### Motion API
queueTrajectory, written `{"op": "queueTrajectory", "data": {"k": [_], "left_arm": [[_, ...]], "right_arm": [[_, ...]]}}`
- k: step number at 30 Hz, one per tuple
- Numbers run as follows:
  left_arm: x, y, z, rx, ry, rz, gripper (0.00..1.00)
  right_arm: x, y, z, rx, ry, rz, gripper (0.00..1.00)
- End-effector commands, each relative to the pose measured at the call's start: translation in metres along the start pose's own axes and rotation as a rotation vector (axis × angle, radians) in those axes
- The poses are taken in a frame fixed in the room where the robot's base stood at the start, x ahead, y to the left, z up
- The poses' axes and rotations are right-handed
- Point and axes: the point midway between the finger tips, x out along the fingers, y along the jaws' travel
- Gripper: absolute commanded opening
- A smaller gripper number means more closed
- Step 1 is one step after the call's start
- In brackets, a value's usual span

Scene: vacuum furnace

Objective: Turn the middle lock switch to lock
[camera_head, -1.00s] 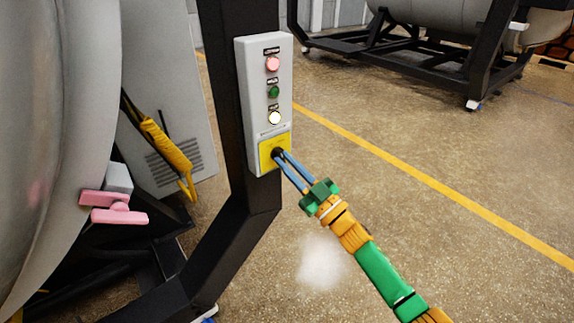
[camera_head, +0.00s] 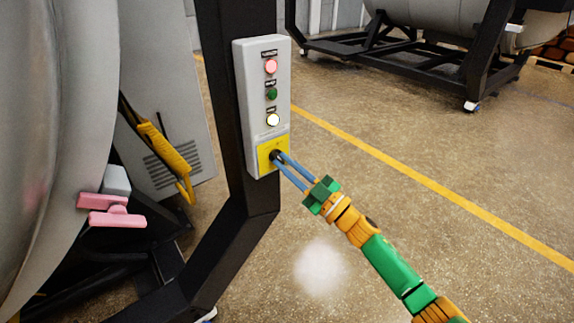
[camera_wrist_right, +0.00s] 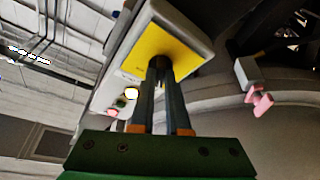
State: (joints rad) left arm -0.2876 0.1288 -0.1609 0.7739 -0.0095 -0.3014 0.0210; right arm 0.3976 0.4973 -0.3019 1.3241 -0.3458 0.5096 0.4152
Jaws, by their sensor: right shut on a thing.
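A tall grey control box (camera_head: 252,100) is mounted on a black post. At its lower end is a yellow plate (camera_head: 266,143) with a small dark switch knob (camera_head: 275,155), mostly hidden by my fingertips. My right gripper (camera_head: 279,159) reaches in from the lower right, its blue fingers closed on the knob. The right wrist view shows the yellow plate (camera_wrist_right: 163,45) with the right gripper (camera_wrist_right: 160,68) fingertips together on the dark knob. The knob's exact angle and any markings cannot be made out. My left gripper is not in view.
Above the plate are a red button (camera_head: 270,67), a green button (camera_head: 272,94) and a lit white lamp (camera_head: 273,119). A large grey furnace body (camera_head: 55,150) with a pink handle (camera_head: 118,216) stands at left.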

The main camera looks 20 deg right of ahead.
Motion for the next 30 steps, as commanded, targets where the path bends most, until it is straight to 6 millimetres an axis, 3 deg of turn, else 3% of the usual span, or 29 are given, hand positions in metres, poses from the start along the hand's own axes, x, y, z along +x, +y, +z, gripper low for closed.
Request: {"op": "queueTrajectory", "data": {"k": [1,2,5,14,24,30], "left_arm": [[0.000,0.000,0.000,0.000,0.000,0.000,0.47],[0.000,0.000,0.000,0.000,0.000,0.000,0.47],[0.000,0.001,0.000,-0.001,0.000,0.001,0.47],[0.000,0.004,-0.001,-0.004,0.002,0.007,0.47],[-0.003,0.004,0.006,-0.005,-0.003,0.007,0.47],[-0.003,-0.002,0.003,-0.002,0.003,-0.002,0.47]], "right_arm": [[-0.001,-0.001,0.001,-0.001,-0.003,-0.003,0.00],[-0.001,-0.001,0.001,-0.001,-0.003,-0.003,0.16],[-0.001,-0.001,0.001,-0.001,-0.002,-0.002,0.43],[-0.002,-0.001,0.001,0.000,-0.001,-0.001,0.44],[-0.064,-0.001,0.001,0.002,-0.004,-0.002,0.44],[-0.072,-0.001,0.001,-0.001,-0.001,-0.001,0.44]]}}
